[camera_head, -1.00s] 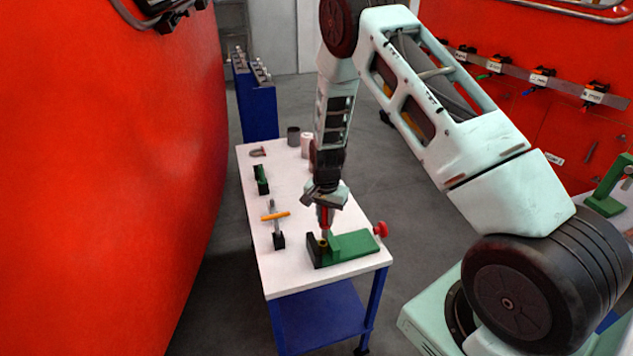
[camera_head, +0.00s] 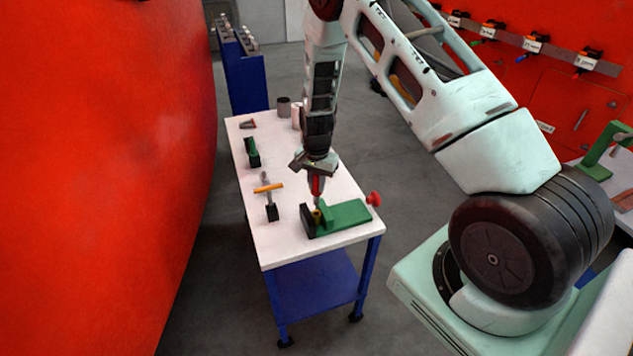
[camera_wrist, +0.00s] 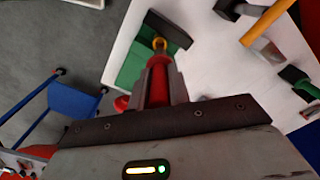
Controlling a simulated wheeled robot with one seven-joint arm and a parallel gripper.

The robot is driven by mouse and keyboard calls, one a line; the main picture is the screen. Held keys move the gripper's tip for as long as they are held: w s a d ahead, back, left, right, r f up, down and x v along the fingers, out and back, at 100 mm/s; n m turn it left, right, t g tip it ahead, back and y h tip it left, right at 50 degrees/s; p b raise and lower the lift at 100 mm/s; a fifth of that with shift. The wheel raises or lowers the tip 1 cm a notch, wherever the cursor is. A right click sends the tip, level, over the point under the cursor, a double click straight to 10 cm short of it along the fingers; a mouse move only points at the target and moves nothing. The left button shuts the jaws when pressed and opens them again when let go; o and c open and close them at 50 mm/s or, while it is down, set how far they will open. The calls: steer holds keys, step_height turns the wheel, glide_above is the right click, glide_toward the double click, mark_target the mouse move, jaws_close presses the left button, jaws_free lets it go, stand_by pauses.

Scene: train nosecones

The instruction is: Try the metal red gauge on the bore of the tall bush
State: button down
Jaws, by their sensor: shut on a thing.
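My gripper (camera_head: 316,176) is shut on the red gauge (camera_head: 316,187), which points down above the green fixture (camera_head: 347,213) near the front of the white table. In the wrist view the red gauge (camera_wrist: 158,86) lies between the two grey fingers of my gripper (camera_wrist: 160,88). A brass-coloured bush (camera_head: 317,216) stands at the fixture's black end block. In the wrist view the bush (camera_wrist: 160,43) is at the gauge's far tip. I cannot tell whether the tip is just above the bore or in it.
The fixture has a red knob (camera_head: 374,199) on its right. To its left is a stand with an orange bar (camera_head: 268,188). A green and black piece (camera_head: 252,153), a red and grey piece (camera_head: 247,124) and a dark cup (camera_head: 283,107) stand farther back. A red wall (camera_head: 100,170) rises left of the table.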

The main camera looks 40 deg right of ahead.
mark_target(317, 191)
steer(key=shift+f+b, duration=1.4)
steer(key=shift+f, duration=0.7)
steer(key=shift+s+f+b, duration=0.1)
steer(key=shift+f+b, duration=0.3)
steer(key=shift+r, duration=0.1)
stand_by(0.3)
steer(key=shift+r+p, duration=1.85)
steer(key=shift+r, duration=1.15)
steer(key=shift+f, duration=0.1)
